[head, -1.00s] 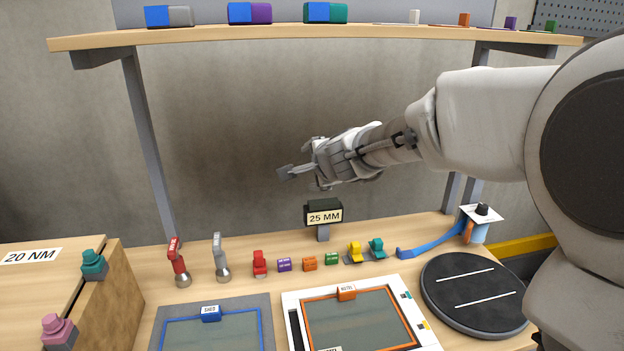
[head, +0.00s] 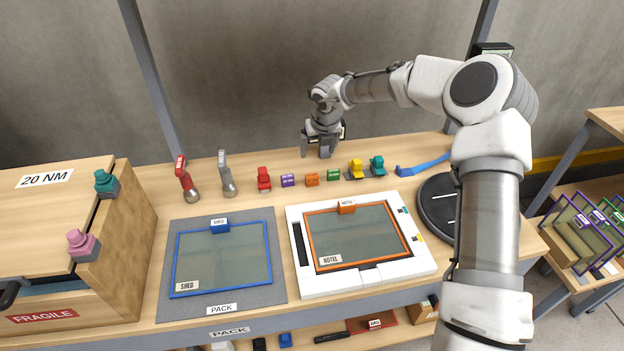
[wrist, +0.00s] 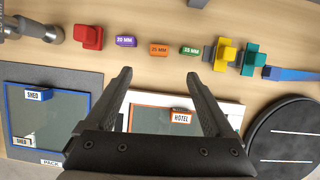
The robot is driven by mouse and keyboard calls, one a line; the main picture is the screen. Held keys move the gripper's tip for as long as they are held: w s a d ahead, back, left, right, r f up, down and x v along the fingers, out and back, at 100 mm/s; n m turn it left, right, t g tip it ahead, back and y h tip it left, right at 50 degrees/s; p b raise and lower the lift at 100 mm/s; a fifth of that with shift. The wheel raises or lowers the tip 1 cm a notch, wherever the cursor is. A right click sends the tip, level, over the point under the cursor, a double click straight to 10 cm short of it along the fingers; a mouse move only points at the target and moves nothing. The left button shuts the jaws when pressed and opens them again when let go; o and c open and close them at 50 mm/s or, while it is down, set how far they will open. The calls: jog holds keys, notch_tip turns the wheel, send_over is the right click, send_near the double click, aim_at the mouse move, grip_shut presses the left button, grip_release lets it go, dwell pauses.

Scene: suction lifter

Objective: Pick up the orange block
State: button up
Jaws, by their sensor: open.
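The orange block (head: 312,179) is small, with a pale label on top, and sits on the wooden bench between a purple block (head: 288,181) and a green block (head: 333,174). In the wrist view the orange block (wrist: 159,50) reads "25 MM" and lies just beyond the fingertips, roughly centred between them. My gripper (head: 315,152) points down above the back of the bench, behind the row of blocks in the head view. Its two fingers show wide apart in the wrist view (wrist: 158,76), with no block between them.
Red (head: 264,179), yellow (head: 356,169) and teal (head: 377,166) pieces stand in the same row. In front lie a blue-framed SHED panel (head: 176,262) and an orange-framed HOTEL panel (head: 308,243). A black turntable (head: 432,205) is at right, a wooden box (head: 140,240) at left.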

send_near(312, 175)
jog(key=x, duration=0.5)
jog(key=shift+w, duration=0.2)
jog(key=shift+s+x, duration=0.15)
jog(key=shift+x, duration=1.2)
jog(key=shift+s+x, duration=0.1)
jog(key=shift+x, duration=1.2)
jog(key=shift+f, duration=0.1)
jog(key=c, duration=1.3)
jog(key=shift+c, duration=0.3)
